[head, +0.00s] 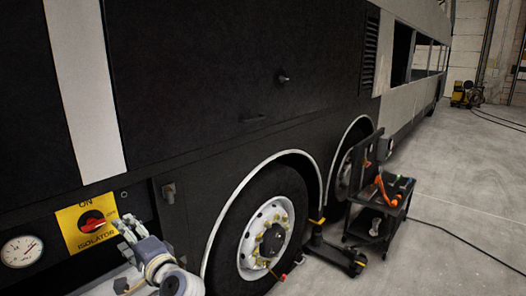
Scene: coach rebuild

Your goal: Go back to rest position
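One gripper (123,222), which I take as my left, is in the lower left of the head view. Its fingers point up and left, beside the right edge of the yellow isolator plate (70,235), and hide part of that edge. I see nothing held, but whether the fingers are open or shut is unclear. The plate reads ON above and ISOLATOR below, with a partly covered label at right. Its red knob (92,222) has its bar lying roughly crosswise, and the gripper looks apart from the knob. My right gripper is not in view.
A round gauge (21,251) is left of the plate. The dark coach side (220,70) fills the left, with a wheel (266,238) low in the middle. A jack (335,255) and black tool cart (399,186) stand beside it. Floor at right is open, crossed by a cable (470,244).

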